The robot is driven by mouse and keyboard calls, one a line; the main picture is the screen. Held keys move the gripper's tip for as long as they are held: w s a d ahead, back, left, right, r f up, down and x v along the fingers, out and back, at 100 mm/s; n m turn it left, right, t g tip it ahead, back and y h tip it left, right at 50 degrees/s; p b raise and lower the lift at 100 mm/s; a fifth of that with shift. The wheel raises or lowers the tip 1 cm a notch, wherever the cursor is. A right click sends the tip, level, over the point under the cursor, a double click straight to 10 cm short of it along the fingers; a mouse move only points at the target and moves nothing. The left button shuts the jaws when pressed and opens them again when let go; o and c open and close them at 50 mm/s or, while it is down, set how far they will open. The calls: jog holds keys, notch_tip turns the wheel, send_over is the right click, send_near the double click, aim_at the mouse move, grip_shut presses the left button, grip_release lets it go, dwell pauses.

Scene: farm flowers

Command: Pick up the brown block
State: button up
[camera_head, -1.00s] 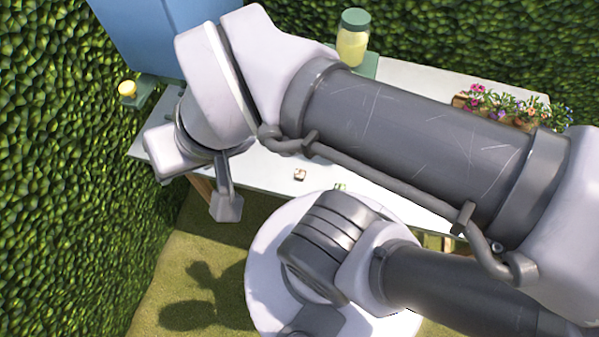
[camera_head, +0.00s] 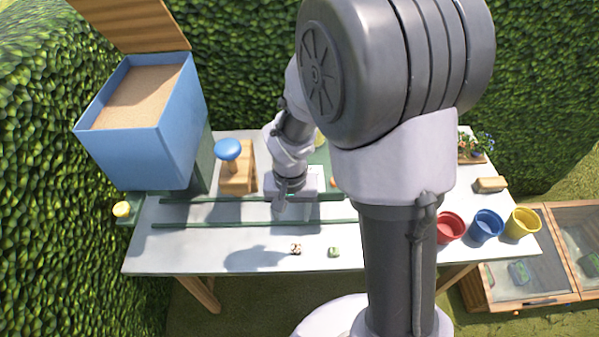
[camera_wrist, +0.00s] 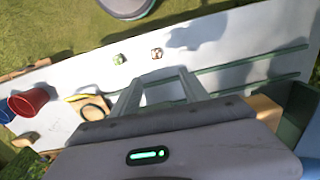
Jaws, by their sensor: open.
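A small brown block (camera_head: 296,249) with pale markings sits near the front edge of the white table (camera_head: 200,257). It also shows in the wrist view (camera_wrist: 157,53), beyond my fingertips. A small green block (camera_head: 334,252) sits just right of it in the head view, and left of it in the wrist view (camera_wrist: 119,58). My gripper (camera_wrist: 160,84) is open with nothing between its fingers. In the head view it is above the middle of the table, behind the brown block and apart from it; its fingers are hard to make out there.
Green rails (camera_head: 230,226) run along the table behind the blocks. A blue bin (camera_head: 140,150) and a wooden stand with a blue knob (camera_head: 229,150) are at left. Red (camera_head: 451,228), blue (camera_head: 487,226) and yellow (camera_head: 522,223) pots stand at right. The table around the blocks is clear.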

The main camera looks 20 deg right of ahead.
jog(key=b, duration=0.5)
send_over(296, 247)
jog(key=f, duration=1.3)
jog(key=shift+w+a, duration=0.25)
jog(key=f, duration=0.1)
jog(key=f+b, duration=0.1)
jog(key=f, duration=0.1)
jog(key=f+b, duration=0.1)
jog(key=f, duration=0.1)
jog(key=shift+s+d+f, duration=0.15)
jog(key=shift+s+d, duration=0.1)
jog(key=shift+s, duration=0.05)
grip_shut()
